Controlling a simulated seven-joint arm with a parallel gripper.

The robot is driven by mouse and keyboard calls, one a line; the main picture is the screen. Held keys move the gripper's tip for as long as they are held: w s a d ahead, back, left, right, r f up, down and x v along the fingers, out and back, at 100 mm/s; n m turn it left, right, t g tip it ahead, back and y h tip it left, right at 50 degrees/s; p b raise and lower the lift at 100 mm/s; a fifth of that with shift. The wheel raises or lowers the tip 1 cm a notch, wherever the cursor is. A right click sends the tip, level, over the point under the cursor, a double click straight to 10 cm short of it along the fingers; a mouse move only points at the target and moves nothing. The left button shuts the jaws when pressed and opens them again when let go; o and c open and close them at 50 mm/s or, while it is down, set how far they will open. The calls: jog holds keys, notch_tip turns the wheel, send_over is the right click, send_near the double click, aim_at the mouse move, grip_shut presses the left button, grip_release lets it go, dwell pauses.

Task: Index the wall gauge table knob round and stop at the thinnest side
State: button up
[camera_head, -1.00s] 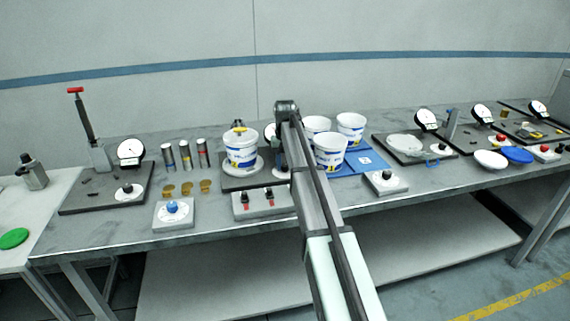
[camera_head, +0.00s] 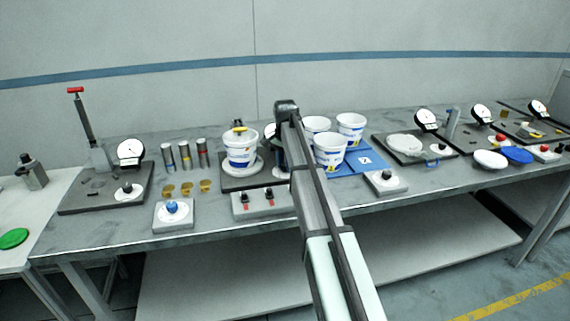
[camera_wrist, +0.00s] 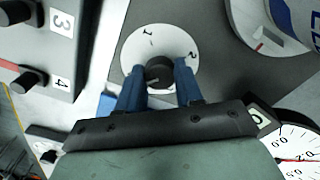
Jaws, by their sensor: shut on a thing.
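The knob (camera_wrist: 158,72) is black and sits at the centre of a white disc (camera_wrist: 140,52) marked 1 and 2 in the wrist view. My gripper (camera_wrist: 159,77) is shut on the knob, one blue finger at each side. The white tub (camera_head: 239,153) with a blue label stands upright on a round white turntable, and its edge shows in the wrist view (camera_wrist: 292,22). The gauge dial (camera_wrist: 301,153) is partly cut off at lower right of the wrist view. In the head view my arm hides the knob and gripper and covers part of the gauge (camera_head: 269,130).
A control box (camera_wrist: 47,42) marked 3 and 4 with black switches is close at left in the wrist view. White tubs (camera_head: 329,152) stand on a blue mat right of my arm. Other gauge stations (camera_head: 130,153) stand along the bench (camera_head: 130,230).

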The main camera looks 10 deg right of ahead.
aim_at(285, 164)
jog(key=shift+m, duration=0.4)
jog(key=o, duration=1)
jog(key=shift+o, duration=0.2)
jog(key=shift+r, duration=0.1)
notch_tip(285, 164, up, 14)
jog(key=shift+f, duration=0.2)
